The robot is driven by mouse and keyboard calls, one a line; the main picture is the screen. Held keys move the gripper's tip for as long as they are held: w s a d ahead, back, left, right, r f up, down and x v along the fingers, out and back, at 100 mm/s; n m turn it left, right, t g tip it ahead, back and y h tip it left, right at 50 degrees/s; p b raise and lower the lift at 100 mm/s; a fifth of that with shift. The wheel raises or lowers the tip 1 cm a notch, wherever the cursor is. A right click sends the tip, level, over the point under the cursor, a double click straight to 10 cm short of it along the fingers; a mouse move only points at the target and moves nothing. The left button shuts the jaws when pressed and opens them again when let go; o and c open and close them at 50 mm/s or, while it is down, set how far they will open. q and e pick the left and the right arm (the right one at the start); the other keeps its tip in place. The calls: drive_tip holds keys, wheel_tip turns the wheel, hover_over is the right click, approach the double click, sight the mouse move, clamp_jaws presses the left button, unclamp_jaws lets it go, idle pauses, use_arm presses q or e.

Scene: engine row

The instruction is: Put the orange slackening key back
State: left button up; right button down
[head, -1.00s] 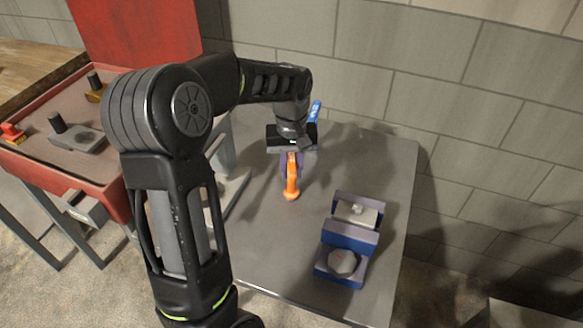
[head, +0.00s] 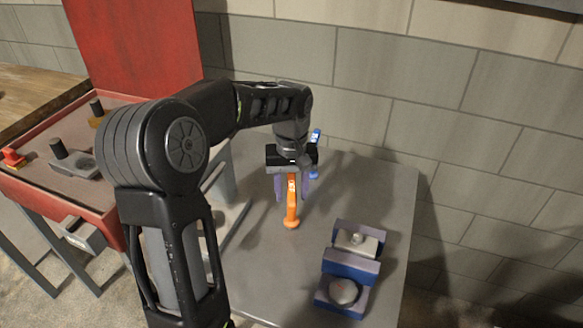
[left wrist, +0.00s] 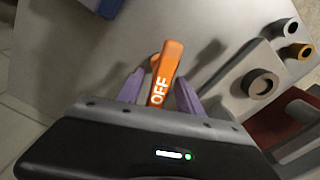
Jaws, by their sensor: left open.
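The orange slackening key (head: 291,208) is at the grey table top, near its back left part, with its rounded end toward the front. In the left wrist view the orange key (left wrist: 166,72) shows white "OFF" lettering. My left gripper (head: 292,188) is open over it. Its two purple fingers stand on either side of the key, and in the left wrist view the gripper (left wrist: 158,95) shows a gap beside the key. What holds the key from below is hidden. My right gripper is not in view.
A blue key-like piece (head: 315,140) stands just behind my left gripper. A blue stand with grey metal parts (head: 349,262) sits at the table's front right. A red box (head: 112,205) with black-knobbed pieces is at left.

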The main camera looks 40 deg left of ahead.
use_arm(q)
wheel_tip(320, 180, up, 10)
drive_tip(key=shift+f, duration=0.15)
drive_tip(key=shift+f, duration=0.1)
idle(0.9)
